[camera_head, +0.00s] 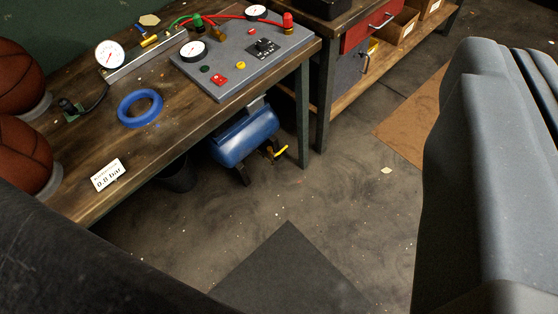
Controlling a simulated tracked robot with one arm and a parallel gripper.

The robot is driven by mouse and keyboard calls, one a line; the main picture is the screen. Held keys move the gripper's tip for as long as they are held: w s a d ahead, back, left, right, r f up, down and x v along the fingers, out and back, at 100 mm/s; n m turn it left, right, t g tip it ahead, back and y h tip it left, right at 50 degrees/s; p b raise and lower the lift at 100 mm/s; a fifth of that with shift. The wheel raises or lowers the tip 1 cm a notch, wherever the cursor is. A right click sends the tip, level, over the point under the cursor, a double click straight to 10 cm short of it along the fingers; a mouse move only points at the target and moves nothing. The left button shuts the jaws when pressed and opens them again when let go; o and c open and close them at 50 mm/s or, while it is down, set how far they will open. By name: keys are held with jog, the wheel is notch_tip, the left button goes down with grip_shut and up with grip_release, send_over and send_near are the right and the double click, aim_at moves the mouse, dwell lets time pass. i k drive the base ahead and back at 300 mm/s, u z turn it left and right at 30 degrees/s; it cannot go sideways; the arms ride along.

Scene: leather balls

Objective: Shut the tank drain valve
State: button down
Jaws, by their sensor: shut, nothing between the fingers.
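The blue tank (247,136) stands on the floor under the workbench, on dark feet. The drain valve (278,152) sticks out low at the tank's right end. It has a brass-coloured body and a yellow lever that slants up to the right. The valve is small here, and I cannot tell whether it is open or shut. No gripper fingers show in the view. A large grey rounded part, which looks like my own arm, fills the right side, well apart from the valve.
The workbench (90,155) above the tank holds basketballs (22,155), a blue ring (140,108) and a gauge panel (245,60). A bench leg (303,120) stands right of the valve. A dark bucket (177,175) stands left of the tank. The floor before the valve is clear.

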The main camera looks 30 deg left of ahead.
aim_at(281, 151)
jog(key=u, duration=1)
jog(key=i, duration=1)
jog(key=z, duration=0.05)
